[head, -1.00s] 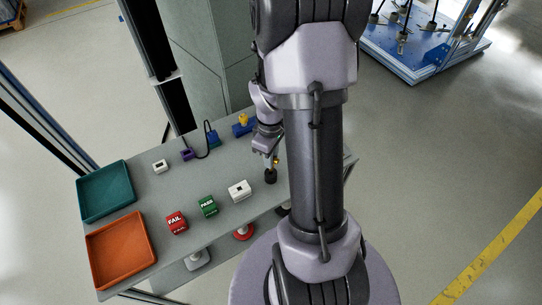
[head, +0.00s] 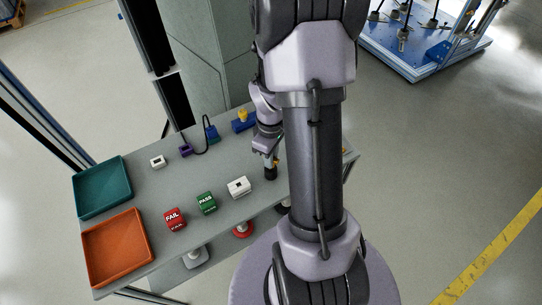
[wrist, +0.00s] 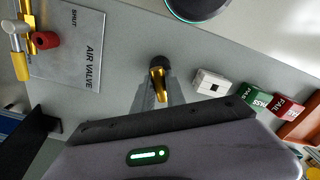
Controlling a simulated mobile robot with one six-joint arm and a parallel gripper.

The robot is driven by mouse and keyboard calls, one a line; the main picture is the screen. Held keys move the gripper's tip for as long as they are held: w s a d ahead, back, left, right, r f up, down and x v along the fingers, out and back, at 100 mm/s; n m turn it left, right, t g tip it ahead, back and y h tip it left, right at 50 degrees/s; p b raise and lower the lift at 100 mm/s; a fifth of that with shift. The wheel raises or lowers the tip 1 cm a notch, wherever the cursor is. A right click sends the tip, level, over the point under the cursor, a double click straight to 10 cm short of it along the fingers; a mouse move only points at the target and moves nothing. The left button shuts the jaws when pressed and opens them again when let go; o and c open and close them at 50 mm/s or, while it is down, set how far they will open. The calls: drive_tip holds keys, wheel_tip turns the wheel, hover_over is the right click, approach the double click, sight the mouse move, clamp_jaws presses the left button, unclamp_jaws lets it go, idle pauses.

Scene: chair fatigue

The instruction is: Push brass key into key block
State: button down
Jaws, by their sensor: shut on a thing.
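My gripper (wrist: 157,98) is shut on a brass-coloured piece, the brass key (wrist: 157,85). A dark round piece (wrist: 158,62) is at the key's far end; I cannot tell whether it is joined to the key or stands apart on the table. In the head view this dark piece (head: 270,173) is directly below my gripper (head: 270,157), near the table's front edge. A white block (head: 238,187) with a dark square opening stands just left of it, and also shows in the wrist view (wrist: 211,83). No block is labelled as the key block.
Green PASS (head: 206,203) and red FAIL (head: 175,219) blocks stand further left. Teal (head: 103,187) and orange (head: 118,247) trays fill the table's left end. An AIR VALVE plate (wrist: 75,50) with a red-ended fitting (wrist: 45,40) lies left in the wrist view.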

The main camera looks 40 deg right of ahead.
drive_tip(key=shift+f+b, duration=0.5)
drive_tip(key=shift+f, duration=0.2)
drive_tip(key=c, duration=1.3)
unclamp_jaws()
wheel_tip(320, 180, up, 18)
drive_tip(key=p, duration=0.7)
drive_tip(key=shift+f, duration=0.25)
